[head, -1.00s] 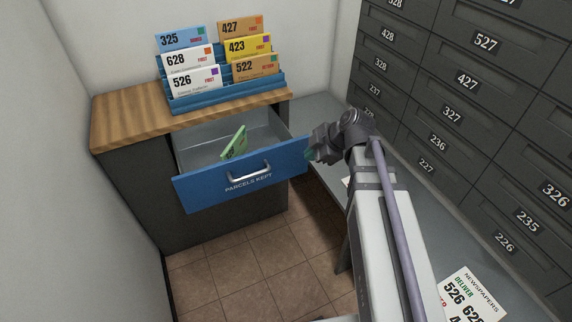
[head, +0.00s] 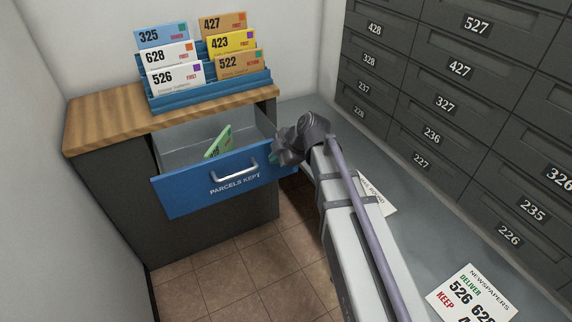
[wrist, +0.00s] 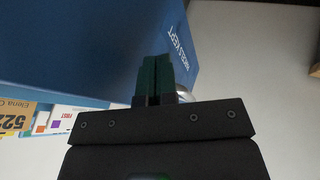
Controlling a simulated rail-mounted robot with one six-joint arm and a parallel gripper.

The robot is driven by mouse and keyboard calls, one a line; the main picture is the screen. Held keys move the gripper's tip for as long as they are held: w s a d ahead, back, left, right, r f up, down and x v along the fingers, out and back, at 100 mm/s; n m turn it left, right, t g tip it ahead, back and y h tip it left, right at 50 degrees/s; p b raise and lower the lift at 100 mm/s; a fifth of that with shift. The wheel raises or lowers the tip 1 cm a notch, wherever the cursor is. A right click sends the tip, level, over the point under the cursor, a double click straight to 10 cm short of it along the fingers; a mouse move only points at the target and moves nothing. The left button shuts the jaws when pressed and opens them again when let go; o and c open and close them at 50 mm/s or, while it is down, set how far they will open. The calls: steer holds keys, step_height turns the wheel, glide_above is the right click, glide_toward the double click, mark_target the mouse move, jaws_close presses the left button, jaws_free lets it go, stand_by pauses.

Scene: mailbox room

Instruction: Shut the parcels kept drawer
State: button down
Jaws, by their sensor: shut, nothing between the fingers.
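The parcels kept drawer stands open in the head view, its blue front (head: 195,192) well out from the cabinet. The front carries white "PARCELS KEPT" lettering and a silver handle (head: 235,172). A green envelope (head: 218,141) leans inside the drawer. My gripper (head: 274,158) is shut and empty, at the right end of the drawer front, right of the handle. In the wrist view, the green fingers of my gripper (wrist: 155,78) are together over the blue drawer front (wrist: 100,45). I cannot tell whether they touch it.
The wood-topped cabinet (head: 95,125) carries a blue rack (head: 215,92) of numbered envelopes. A grey counter (head: 415,235) with a newspapers card (head: 472,297) runs along the right, below numbered mailboxes (head: 432,135). Tiled floor (head: 240,275) is clear before the drawer.

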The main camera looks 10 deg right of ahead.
steer(key=shift+w+a+r, duration=0.1)
steer(key=shift+w+a, duration=0.05)
steer(key=shift+w, duration=0.5)
steer(key=shift+w, duration=0.1)
steer(key=w+a, duration=0.2)
steer(key=w, duration=0.6)
steer(key=w+a, duration=0.3)
steer(key=w, duration=0.5)
steer(key=shift+w, duration=0.25)
